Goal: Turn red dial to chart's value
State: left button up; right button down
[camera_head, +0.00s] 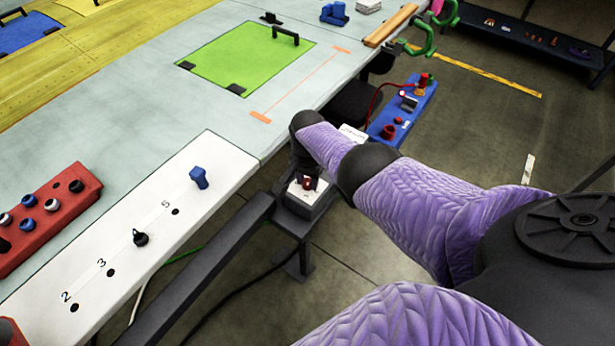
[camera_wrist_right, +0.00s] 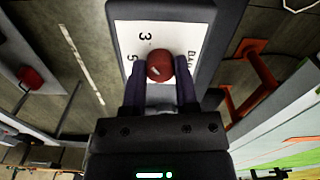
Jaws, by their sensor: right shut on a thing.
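The red dial (camera_head: 308,183) sits on a small white-topped box (camera_head: 305,198) beside the table edge. In the right wrist view the round red dial (camera_wrist_right: 160,66) is between the two fingers of my right gripper (camera_wrist_right: 160,80), which is shut on it. A light pointer mark shows on the dial. The white dial plate (camera_wrist_right: 128,32) carries the numbers 3 and 5 and some partly hidden lettering. In the head view my right gripper (camera_head: 306,172) comes down over the dial. I cannot make out which paper is the chart.
A white strip (camera_head: 110,255) marked 2, 3 and 5 holds a blue peg (camera_head: 199,177) and a black knob (camera_head: 140,238). A red block (camera_head: 45,215) lies left. A blue panel (camera_head: 405,110) stands beyond my right wrist. A green mat (camera_head: 245,60) lies behind.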

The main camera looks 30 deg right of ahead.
aim_at(308, 181)
jog(key=shift+w+m, duration=0.1)
jog(key=shift+m, duration=0.7)
jog(key=shift+r, duration=0.1)
jog(key=shift+c, duration=1.8)
grip_release()
notch_tip(308, 181, up, 10)
jog(key=p, duration=0.8)
jog(key=shift+m, duration=0.3)
